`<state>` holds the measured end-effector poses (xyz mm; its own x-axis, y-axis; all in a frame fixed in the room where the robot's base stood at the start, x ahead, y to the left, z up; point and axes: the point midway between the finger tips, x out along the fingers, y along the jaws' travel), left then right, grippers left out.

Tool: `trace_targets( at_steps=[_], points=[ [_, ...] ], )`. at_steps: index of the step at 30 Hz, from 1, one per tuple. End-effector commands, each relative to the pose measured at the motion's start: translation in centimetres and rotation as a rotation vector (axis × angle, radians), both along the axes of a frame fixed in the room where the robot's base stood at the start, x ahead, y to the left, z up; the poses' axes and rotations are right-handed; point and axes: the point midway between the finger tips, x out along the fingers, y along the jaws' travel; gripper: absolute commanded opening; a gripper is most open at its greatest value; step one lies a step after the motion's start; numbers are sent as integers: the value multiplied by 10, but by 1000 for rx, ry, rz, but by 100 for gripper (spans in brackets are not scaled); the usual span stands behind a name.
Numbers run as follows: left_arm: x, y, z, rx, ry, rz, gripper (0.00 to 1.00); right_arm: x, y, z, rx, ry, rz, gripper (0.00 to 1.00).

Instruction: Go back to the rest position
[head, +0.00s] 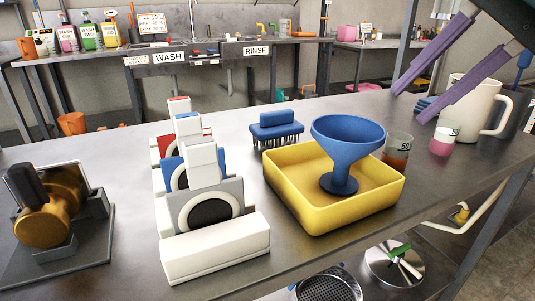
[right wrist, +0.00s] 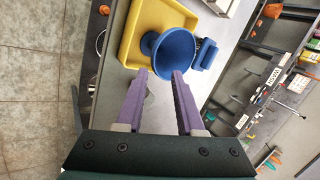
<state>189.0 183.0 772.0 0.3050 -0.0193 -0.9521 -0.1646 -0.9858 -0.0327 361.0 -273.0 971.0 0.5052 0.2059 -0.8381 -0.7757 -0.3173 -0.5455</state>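My right gripper (head: 412,104) comes in at the upper right of the head view, above the steel table (head: 235,125). Its two purple fingers are apart with nothing held between them. In the right wrist view the open fingers (right wrist: 159,73) point toward the blue funnel (right wrist: 178,48), apart from it as far as I can tell. The funnel (head: 345,135) stands upright in the yellow tray (head: 300,215). My left gripper is not in view.
A white pitcher (head: 472,105), a cup with pink contents (head: 443,140) and a cup with brown contents (head: 397,150) stand near my right gripper. A blue brush (head: 276,127), white-framed blocks (head: 215,245) and a brass device (head: 45,215) are also on the table.

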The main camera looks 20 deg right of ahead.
Motion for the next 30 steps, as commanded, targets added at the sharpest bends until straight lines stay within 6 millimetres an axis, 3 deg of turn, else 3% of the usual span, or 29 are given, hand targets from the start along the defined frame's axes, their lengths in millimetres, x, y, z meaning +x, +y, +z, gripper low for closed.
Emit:
trace_targets(
  at_steps=[4, 16, 20, 23, 25, 27, 30],
  points=[
    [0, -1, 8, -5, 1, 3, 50, -1, -1, 13, 1, 0, -1, 37],
    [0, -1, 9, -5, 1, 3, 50, -1, 0, 14, 9, 0, 2, 37],
    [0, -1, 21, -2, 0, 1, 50, -1, 31, 25, 151, -4, 22, 37],
    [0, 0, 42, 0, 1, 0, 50, -5, 87, 53, 439, 1, 38, 37],
    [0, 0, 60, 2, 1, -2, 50, -10, 131, 89, 734, 29, 23, 37],
    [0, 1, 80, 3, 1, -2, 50, -16, 165, 140, 1079, 83, -30, 37],
    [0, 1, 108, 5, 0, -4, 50, -14, 179, 217, 1602, 205, -183, 37]
  ],
)
